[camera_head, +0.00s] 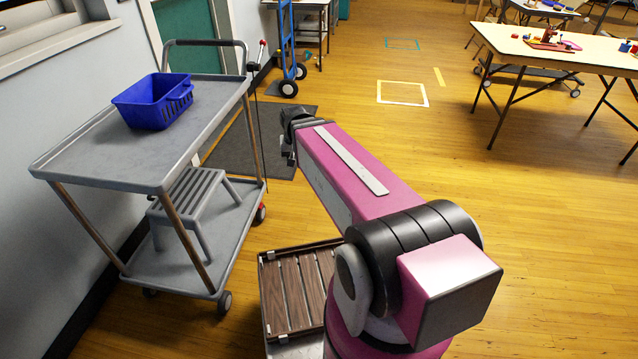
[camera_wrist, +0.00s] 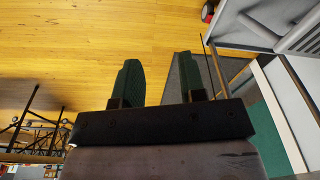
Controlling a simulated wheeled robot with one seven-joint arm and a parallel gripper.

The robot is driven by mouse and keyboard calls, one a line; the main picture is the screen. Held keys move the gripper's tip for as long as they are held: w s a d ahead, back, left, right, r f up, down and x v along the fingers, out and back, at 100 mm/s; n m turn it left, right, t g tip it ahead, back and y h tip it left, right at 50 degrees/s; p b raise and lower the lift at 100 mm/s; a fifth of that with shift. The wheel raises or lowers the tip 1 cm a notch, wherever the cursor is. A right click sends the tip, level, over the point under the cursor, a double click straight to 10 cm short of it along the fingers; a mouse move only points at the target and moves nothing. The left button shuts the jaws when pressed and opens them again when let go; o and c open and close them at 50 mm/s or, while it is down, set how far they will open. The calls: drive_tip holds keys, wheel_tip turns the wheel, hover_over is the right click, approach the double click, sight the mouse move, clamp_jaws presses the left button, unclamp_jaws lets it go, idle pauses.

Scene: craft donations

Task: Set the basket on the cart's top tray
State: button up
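The blue plastic basket (camera_head: 152,108) sits upright on the top tray (camera_head: 95,150) of the grey cart, near its far left side. It is apart from my gripper. My gripper (camera_wrist: 158,78) shows in the wrist view with its two dark green fingers spread wide and nothing between them. In the head view my arm reaches forward to the right of the cart, and its fingers are hard to make out. Part of the cart (camera_wrist: 240,30) shows at the upper right of the wrist view; the basket does not show there.
A grey step stool (camera_head: 192,200) stands on the cart's lower shelf. A dark mat (camera_head: 250,150) lies beside the cart, with a blue hand truck (camera_head: 288,45) beyond. A table with craft items (camera_head: 590,55) is at the upper right. The middle floor is open.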

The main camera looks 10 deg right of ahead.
drive_tip(key=s+d+f+n+g, duration=0.1)
drive_tip(key=s+d+f, duration=0.5)
drive_tip(key=shift+s+d+f, duration=0.25)
drive_tip(key=shift+s+d, duration=0.05)
drive_tip(key=shift+s, duration=0.05)
idle(0.8)
